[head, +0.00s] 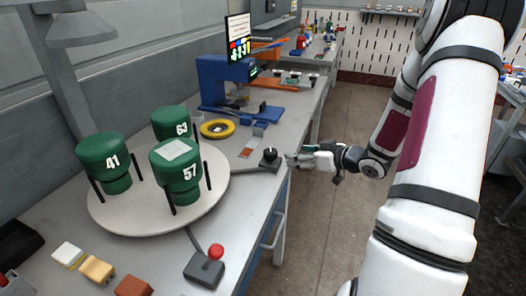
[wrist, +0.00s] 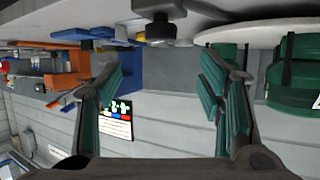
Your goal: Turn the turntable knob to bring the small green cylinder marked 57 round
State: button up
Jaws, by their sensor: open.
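The small green cylinder marked 57 (head: 174,180) stands upright on the round turntable (head: 120,222), on its near right side, between dark posts. The green cylinders marked 41 (head: 101,156) and 63 (head: 168,122) stand on the same turntable. The dark turntable knob (head: 270,154) sits on a flat arm to the right of the turntable, near the table edge. My gripper (head: 291,160) is just right of the knob, open and empty. In the upside-down wrist view, the knob (wrist: 160,32) is ahead of my open gripper (wrist: 170,75), apart from both fingers.
A black box with a red ball (head: 216,251) stands at the front of the table. A yellow ring (head: 217,129), a blue machine (head: 222,82) and a screen (head: 238,40) are behind the turntable. Small blocks (head: 97,269) lie front left. The aisle floor on the right is clear.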

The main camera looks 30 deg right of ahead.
aim_at(272, 151)
jog(key=b+x, duration=0.1)
jog(key=x, duration=1.2)
jog(key=shift+w+a, duration=0.15)
jog(key=shift+w, duration=0.25)
jog(key=c, duration=1.2)
jog(key=shift+o, duration=0.2)
jog(key=shift+s+n+y+p, duration=0.1)
jog(key=shift+n+y+p, duration=0.3)
jog(key=shift+y+p, duration=0.15)
jog(key=shift+n+y+p, duration=0.45)
jog(key=shift+n, duration=0.15)
jog(key=shift+g, duration=0.3)
jog(key=o, duration=1.2)
jog(key=shift+c, duration=0.2)
